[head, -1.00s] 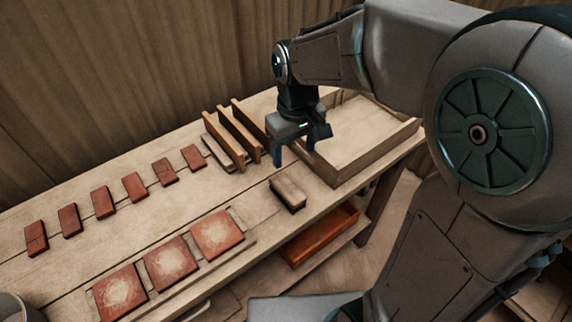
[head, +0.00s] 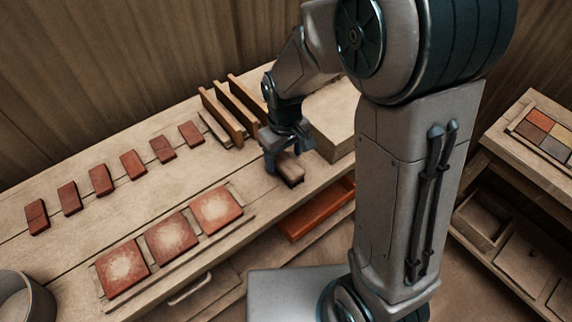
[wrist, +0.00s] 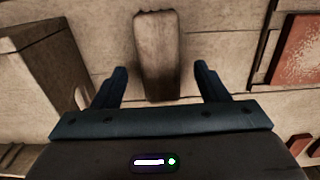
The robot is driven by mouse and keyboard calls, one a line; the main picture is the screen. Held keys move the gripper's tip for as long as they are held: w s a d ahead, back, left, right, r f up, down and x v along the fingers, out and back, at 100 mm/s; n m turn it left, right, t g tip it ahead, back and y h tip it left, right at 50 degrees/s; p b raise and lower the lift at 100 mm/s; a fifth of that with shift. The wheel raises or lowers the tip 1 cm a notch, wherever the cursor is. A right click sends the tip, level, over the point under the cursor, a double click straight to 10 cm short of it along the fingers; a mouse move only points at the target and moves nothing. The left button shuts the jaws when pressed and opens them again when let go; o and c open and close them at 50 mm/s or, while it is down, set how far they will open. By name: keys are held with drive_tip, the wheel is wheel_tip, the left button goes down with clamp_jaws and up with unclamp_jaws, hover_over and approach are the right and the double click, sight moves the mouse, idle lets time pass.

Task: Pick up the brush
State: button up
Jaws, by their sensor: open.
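The brush (head: 291,171) is a small wooden block with a dark underside, lying on the bench near its front edge. In the wrist view the brush (wrist: 158,55) runs lengthwise from the top edge down to between the fingertips. My gripper (head: 287,160) is low over the brush in the head view, with a finger on either side of it. In the wrist view my gripper (wrist: 160,78) is open, with a visible gap between each finger and the brush. I cannot tell the exact height of the fingertips over the bench.
Upright wooden slats (head: 236,108) stand just behind my gripper.

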sight(285, 161)
drive_tip(key=shift+s+f, duration=0.1)
drive_tip(key=shift+f, duration=1.45)
drive_tip(key=shift+d, duration=0.1)
drive_tip(key=shift+c, duration=0.4)
drive_tip(key=c, duration=1)
drive_tip(key=shift+r, duration=0.1)
drive_tip(key=shift+r, duration=0.35)
drive_tip(key=r, duration=0.3)
drive_tip(key=shift+s+d+r, duration=0.1)
drive_tip(key=shift+s+r, duration=0.15)
drive_tip(key=shift+r, duration=0.1)
drive_tip(key=s+d+r, duration=0.1)
drive_tip(key=s+r, duration=0.1)
drive_tip(key=s, duration=0.1)
drive_tip(key=s+d+r, duration=0.2)
drive_tip(key=s, duration=0.1)
drive_tip(key=s+d+r+b, duration=0.1)
drive_tip(key=s+d+r, duration=0.1)
drive_tip(key=s, duration=0.1)
drive_tip(key=shift+s+d+r, duration=0.2)
drive_tip(key=shift+s+r, duration=0.05)
drive_tip(key=shift+s, duration=0.1)
